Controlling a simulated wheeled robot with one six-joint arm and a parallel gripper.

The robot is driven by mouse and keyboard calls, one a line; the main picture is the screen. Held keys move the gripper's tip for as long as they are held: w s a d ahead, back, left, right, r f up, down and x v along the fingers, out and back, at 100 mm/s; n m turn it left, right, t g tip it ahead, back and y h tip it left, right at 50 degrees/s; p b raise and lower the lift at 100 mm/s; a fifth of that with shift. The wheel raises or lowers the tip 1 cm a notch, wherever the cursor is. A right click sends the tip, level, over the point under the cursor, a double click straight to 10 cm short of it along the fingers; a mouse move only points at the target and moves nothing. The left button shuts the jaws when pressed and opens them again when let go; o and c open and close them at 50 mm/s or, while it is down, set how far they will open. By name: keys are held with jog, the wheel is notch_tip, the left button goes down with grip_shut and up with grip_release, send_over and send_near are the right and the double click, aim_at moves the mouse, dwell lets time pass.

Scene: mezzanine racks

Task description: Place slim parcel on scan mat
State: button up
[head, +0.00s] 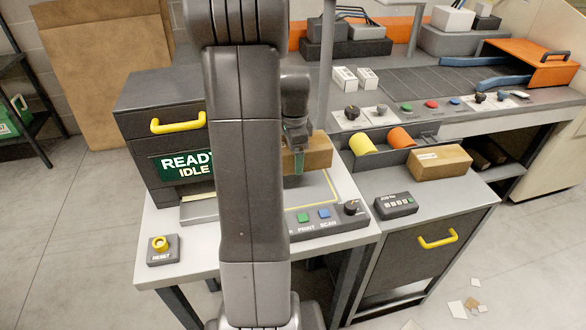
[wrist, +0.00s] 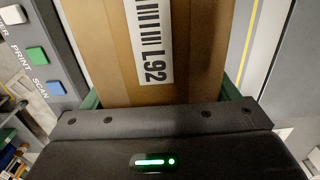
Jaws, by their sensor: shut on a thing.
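The slim parcel is a brown cardboard box (head: 319,153) with a white barcode label reading L92, readable in the wrist view (wrist: 115,45). My gripper (head: 298,152) is shut on it, with green fingers on either side of it in the wrist view (wrist: 160,97). The parcel is over the grey scan mat (head: 313,191), which has a yellow outline, on the white table. I cannot tell whether the parcel touches the mat. My arm hides the left part of the mat and part of the parcel in the head view.
A dark cabinet (head: 150,115) with a READY IDLE screen stands behind left. A PRINT and SCAN button panel (head: 325,218) lies along the mat's front. A RESET box (head: 162,250) is front left. Another brown box (head: 440,163), rolls and a keypad (head: 396,205) stand on the right cart.

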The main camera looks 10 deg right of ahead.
aim_at(294, 179)
jog(key=shift+f, duration=3.05)
jog(key=shift+f, duration=0.2)
jog(key=o, duration=1.3)
jog(key=shift+o, duration=0.2)
jog(key=shift+r, duration=0.1)
notch_tip(294, 179, up, 12)
jog(key=shift+r, duration=0.1)
